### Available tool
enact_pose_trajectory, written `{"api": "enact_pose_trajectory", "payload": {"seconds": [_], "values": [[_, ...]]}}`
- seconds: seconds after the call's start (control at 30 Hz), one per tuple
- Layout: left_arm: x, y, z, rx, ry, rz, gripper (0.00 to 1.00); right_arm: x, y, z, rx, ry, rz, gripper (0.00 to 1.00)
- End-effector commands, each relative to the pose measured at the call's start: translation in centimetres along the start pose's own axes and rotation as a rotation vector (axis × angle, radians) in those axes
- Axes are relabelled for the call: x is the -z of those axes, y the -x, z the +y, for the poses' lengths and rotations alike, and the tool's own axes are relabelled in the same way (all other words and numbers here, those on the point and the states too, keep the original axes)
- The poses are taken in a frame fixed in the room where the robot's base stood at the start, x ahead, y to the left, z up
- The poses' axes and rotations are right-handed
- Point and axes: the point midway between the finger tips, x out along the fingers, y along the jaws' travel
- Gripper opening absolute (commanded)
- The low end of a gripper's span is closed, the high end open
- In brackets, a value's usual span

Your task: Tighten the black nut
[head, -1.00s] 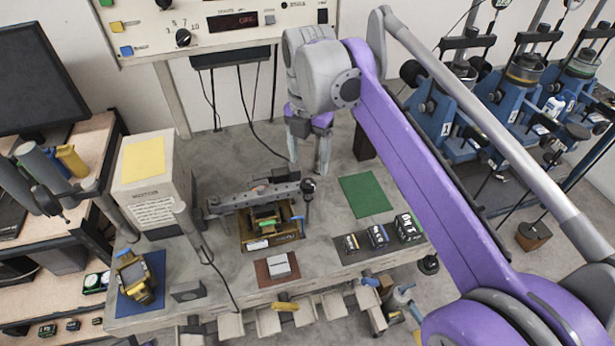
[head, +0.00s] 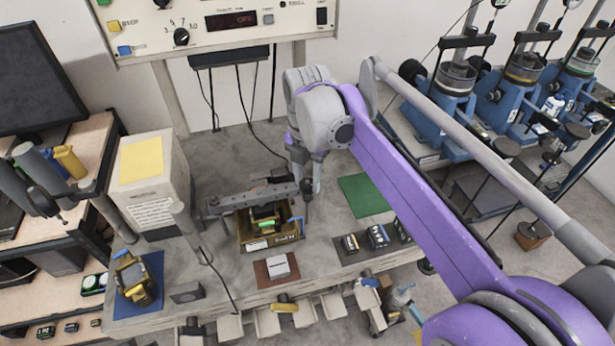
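My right gripper (head: 308,184) points down at the right end of the grey lever bar (head: 268,197) on the workbench. The black nut (head: 307,187) is a small dark knob on a thin upright post at that end of the bar. The fingertips are at the nut's height, close beside it. Whether they touch or clamp it is too small to tell. The lever bar lies across a brown and yellow frame (head: 262,236) that holds a small block with green on it. My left gripper is not in view.
A grey control box (head: 150,205) with a yellow note stands left on the bench. A green mat (head: 364,195) is right of the gripper, with dark weights (head: 378,236) in front. A brown mat (head: 264,275) carries a grey block. Blue presses stand at the right.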

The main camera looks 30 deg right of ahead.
Motion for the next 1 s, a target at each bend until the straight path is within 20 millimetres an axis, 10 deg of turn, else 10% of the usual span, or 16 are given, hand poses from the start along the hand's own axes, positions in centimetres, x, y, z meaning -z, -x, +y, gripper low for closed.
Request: {"api": "enact_pose_trajectory", "payload": {"seconds": [0.17, 1.0], "values": [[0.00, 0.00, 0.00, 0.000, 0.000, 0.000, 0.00, 0.00, 0.01, 0.00, 0.000, 0.000, 0.000, 0.00], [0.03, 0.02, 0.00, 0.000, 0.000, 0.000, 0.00, 0.00, 0.04, 0.00, 0.000, -0.383, 0.000, 0.00]]}}
